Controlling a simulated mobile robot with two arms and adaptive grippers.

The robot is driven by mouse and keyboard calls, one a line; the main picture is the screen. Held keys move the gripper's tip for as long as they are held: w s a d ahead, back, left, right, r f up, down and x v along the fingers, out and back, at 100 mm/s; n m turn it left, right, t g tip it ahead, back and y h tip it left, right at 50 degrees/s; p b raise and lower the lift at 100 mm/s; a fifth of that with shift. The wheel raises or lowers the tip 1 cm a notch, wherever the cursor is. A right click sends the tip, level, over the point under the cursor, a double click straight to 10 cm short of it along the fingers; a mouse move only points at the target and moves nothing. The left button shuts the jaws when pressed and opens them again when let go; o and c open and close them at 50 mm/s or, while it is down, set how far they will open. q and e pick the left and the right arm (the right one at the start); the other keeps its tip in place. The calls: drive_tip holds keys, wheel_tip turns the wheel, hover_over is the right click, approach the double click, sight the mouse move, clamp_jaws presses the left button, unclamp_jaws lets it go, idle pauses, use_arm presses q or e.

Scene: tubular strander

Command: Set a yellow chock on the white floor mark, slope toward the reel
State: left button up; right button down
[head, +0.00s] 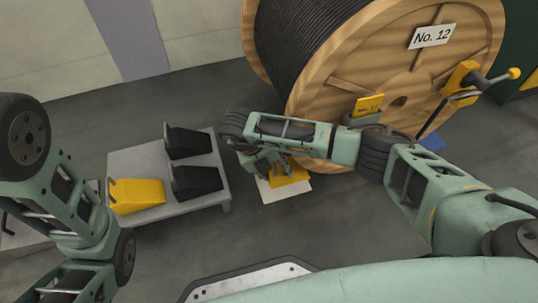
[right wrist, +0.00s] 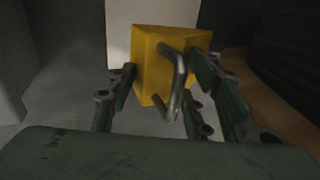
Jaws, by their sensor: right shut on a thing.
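My right gripper (head: 272,165) is shut on a yellow chock (head: 291,176), partly hidden by my fingers. The right wrist view shows the chock (right wrist: 155,70) between the two fingers, with its bent grey handle (right wrist: 176,80) toward the camera. The chock is over the white floor mark (head: 296,192), whose near edge shows below it. I cannot tell whether it touches the floor or which way its slope faces. The wooden cable reel (head: 463,62), labelled No. 12, stands just beyond and to the right. My left arm shows at the left; its gripper does not.
A low grey stand (head: 128,160) to the left holds another yellow chock (head: 137,195) and two black chocks, one further back (head: 188,141) and one nearer (head: 196,181). A yellow clamp-like part (head: 462,78) with a handle is at the reel's right side. Grey floor lies in front.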

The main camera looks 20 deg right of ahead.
drive_tip(key=shift+w, duration=0.15)
drive_tip(key=shift+r, duration=0.1)
drive_tip(key=shift+a+r, duration=0.1)
drive_tip(key=shift+r, duration=0.05)
drive_tip(key=shift+f+b, duration=1.75)
drive_tip(key=shift+f, duration=1.4)
drive_tip(key=shift+f+b, duration=0.3)
drive_tip(key=shift+f, duration=0.15)
drive_tip(key=c, duration=0.8)
unclamp_jaws()
